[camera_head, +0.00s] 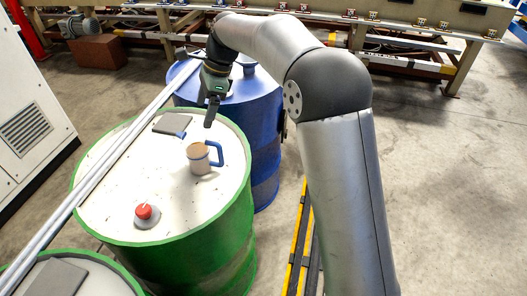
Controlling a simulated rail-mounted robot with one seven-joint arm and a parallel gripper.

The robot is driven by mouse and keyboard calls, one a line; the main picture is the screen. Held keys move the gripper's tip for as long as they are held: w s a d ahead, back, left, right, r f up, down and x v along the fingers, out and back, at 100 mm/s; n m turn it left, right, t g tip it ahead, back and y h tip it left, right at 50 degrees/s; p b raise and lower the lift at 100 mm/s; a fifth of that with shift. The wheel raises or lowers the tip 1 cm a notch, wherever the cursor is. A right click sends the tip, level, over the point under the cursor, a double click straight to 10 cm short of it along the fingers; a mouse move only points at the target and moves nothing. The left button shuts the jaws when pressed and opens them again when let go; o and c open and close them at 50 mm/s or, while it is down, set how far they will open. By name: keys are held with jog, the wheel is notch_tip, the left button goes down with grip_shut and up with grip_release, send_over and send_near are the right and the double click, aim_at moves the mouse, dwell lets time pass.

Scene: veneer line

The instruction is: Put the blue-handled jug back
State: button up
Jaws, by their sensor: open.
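The jug (199,159) is tan with a blue handle (216,153) on its right side. It stands upright on the white top of a green drum (110,203). My gripper (210,112) is above and behind the jug, pointing down, near the drum's far edge. It is open, with nothing seen between its fingers, and appears apart from the jug. One finger partly hides the other.
A dark flat pad (172,123) with a blue piece by it lies behind the jug. A red-knobbed object (146,213) stands at the front. A blue drum (262,95) stands behind. Metal rails (95,178) run along the left side.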

jog(key=s+d+n+t+h, duration=0.1)
jog(key=s+d+n, duration=0.2)
jog(key=s+d, duration=0.4)
jog(key=s+d+n+h, duration=0.1)
jog(key=s+d+n, duration=0.25)
jog(key=d, duration=0.55)
jog(key=s+d+f+n+h, duration=0.1)
jog(key=s+d+f+n, duration=0.2)
jog(key=s+d, duration=0.3)
jog(key=s+d+f+n+t+h, duration=0.1)
jog(key=s+d+f+n, duration=0.3)
jog(key=s, duration=1)
jog(key=d+n, duration=0.1)
jog(key=d, duration=0.2)
jog(key=shift+s+f, duration=0.2)
jog(key=shift+s, duration=0.05)
